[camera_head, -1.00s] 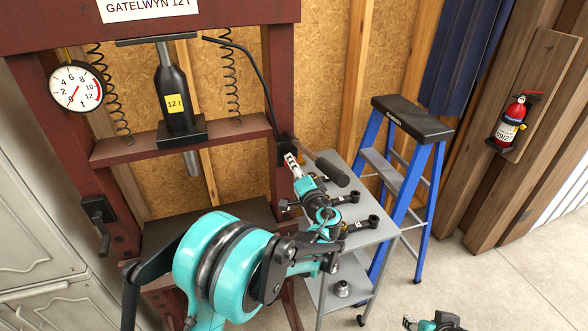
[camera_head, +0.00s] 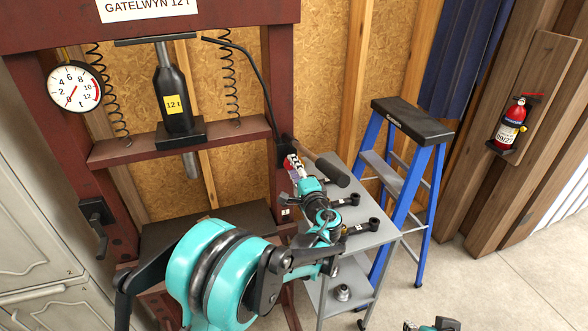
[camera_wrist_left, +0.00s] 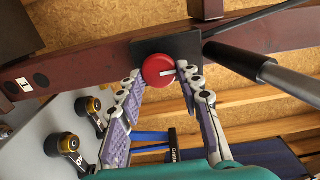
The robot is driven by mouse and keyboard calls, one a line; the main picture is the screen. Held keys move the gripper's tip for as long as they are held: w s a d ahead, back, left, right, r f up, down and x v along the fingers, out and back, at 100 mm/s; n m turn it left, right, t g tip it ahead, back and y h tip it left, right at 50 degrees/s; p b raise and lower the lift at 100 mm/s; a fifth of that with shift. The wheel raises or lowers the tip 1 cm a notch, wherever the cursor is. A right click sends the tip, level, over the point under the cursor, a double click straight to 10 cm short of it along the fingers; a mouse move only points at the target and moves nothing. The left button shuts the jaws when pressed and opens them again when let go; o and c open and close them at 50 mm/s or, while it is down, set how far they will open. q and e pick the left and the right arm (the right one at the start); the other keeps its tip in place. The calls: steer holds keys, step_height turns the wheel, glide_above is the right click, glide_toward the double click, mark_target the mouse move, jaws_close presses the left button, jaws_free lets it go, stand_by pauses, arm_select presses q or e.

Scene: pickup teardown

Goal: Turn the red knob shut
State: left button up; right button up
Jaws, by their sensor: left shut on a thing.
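The red knob (camera_wrist_left: 158,70) is a round disc with a pale pointer mark lying roughly level to the right in the left wrist view. It sits on a dark block (camera_wrist_left: 183,47) on the press's red-brown upright. My left gripper (camera_wrist_left: 165,82) has one finger on each side of the knob and is shut on it. In the head view my left gripper (camera_head: 294,167) reaches the upright's right side and mostly hides the knob. My right gripper (camera_head: 410,326) only just shows at the bottom edge, too cut off to tell its state.
A black-gripped lever (camera_head: 332,169) sticks out right beside the knob. A grey trolley (camera_head: 375,237) with several dark tools stands under my left arm. A blue stepladder (camera_head: 424,205) stands to the right. The floor at the lower right is clear.

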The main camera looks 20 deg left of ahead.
arm_select(q)
steer(key=o, duration=1.1)
steer(key=shift+o, duration=0.2)
steer(key=v, duration=1.2)
